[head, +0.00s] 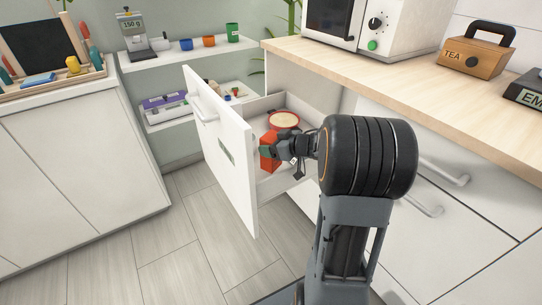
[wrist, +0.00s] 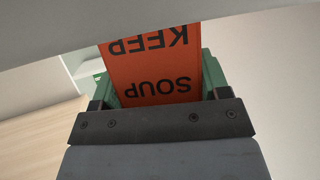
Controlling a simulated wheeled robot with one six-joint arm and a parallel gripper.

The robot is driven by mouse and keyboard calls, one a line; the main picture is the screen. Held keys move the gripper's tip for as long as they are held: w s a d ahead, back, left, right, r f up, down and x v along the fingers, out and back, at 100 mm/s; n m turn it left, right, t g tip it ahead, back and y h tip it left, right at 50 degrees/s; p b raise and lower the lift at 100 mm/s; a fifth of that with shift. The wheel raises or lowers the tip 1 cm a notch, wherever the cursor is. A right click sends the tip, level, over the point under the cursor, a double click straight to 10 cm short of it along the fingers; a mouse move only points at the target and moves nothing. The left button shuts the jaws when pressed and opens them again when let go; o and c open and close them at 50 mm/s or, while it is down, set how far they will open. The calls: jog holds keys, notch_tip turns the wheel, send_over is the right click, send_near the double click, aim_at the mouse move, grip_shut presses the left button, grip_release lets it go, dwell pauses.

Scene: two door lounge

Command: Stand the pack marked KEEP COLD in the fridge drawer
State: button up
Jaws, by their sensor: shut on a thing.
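The orange-red pack (head: 267,161) is in my gripper (head: 277,151), inside the outline of the open white drawer (head: 224,158). In the wrist view the pack (wrist: 152,68) shows the upside-down words KEEP and SOUP; the rest of its marking is cut off. The green fingers of my gripper (wrist: 158,84) close on its two sides. The pack looks about upright. I cannot tell whether it touches the drawer floor. A round red tub with a cream top (head: 284,120) stands behind it in the drawer.
The wooden counter (head: 350,62) runs above the drawer, with a microwave (head: 365,25) and a TEA box (head: 476,52) on it. Wall shelves (head: 190,50) hold a scale and cups. A white cabinet (head: 80,150) stands left. The floor between is clear.

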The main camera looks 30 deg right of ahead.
jog(key=shift+w+f+b, duration=0.2)
jog(key=shift+f+b, duration=0.6)
jog(key=shift+f, duration=0.15)
jog(key=shift+w+f+b, duration=0.15)
jog(key=shift+f+b, duration=0.65)
jog(key=shift+f, duration=0.15)
jog(key=shift+f, duration=0.1)
jog(key=shift+f, duration=0.1)
jog(key=o, duration=1.2)
